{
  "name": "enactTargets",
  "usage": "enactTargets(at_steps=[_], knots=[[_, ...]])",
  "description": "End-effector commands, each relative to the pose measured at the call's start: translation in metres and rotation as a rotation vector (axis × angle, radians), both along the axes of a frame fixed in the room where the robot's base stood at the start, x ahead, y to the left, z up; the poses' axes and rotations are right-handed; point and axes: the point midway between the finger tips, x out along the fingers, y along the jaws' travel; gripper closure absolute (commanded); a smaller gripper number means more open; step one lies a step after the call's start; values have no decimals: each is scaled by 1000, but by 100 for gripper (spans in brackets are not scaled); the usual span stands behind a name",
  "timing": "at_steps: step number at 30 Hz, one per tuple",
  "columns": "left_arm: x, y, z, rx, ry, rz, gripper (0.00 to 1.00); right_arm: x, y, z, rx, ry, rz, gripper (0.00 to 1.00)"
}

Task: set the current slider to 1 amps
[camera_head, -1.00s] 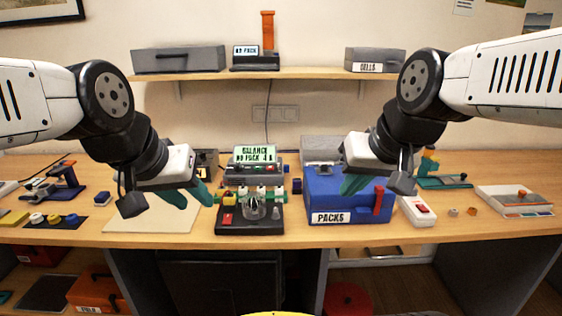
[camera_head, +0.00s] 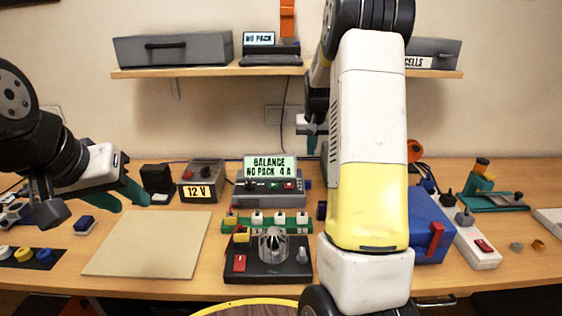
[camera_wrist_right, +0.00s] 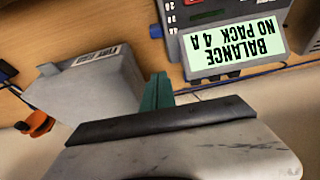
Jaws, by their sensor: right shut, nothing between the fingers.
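The charger (camera_head: 272,193) stands at the back middle of the bench, and its lit screen (camera_head: 269,167) reads "BALANCE NO PACK 4 A". In the right wrist view the charger (camera_wrist_right: 215,18) is upside down at the top right, with small printed marks along one edge. I cannot make out the current slider's knob for certain. My right gripper (camera_wrist_right: 157,92) is shut and empty, apart from the charger in that view. In the head view it is mostly hidden behind my right arm. My left gripper (camera_head: 123,197) is open and empty above the bench at the left.
A grey box (camera_wrist_right: 88,85) lies beside my right fingers in the wrist view. A 12 V unit (camera_head: 201,180) stands left of the charger. A green strip (camera_head: 266,225) and a black fixture (camera_head: 265,262) are in front. A blue box (camera_head: 430,225) is at right. The beige mat (camera_head: 150,245) is bare.

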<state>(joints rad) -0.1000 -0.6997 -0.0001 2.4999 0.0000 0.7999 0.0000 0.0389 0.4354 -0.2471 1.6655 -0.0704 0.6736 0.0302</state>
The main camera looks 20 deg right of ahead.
Motion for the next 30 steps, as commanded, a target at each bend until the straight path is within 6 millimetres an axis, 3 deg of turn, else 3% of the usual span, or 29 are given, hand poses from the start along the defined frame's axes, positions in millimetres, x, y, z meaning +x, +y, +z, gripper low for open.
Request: enactTargets(at_steps=[5, 18, 24, 30], knots=[[0, 0, 0, 0, 0, 0, 64, 6, -3, -17, -2, 4, 0, 100], [0, 0, 0, 0, 0, 0, 64, 31, -9, -99, -1, 4, 0, 100], [0, 0, 0, 0, -1, 0, 64, 3, -1, -95, -1, 1, 0, 100], [0, 0, 0, 0, 0, 0, 64, -6, 1, -95, -1, 1, 0, 100]])
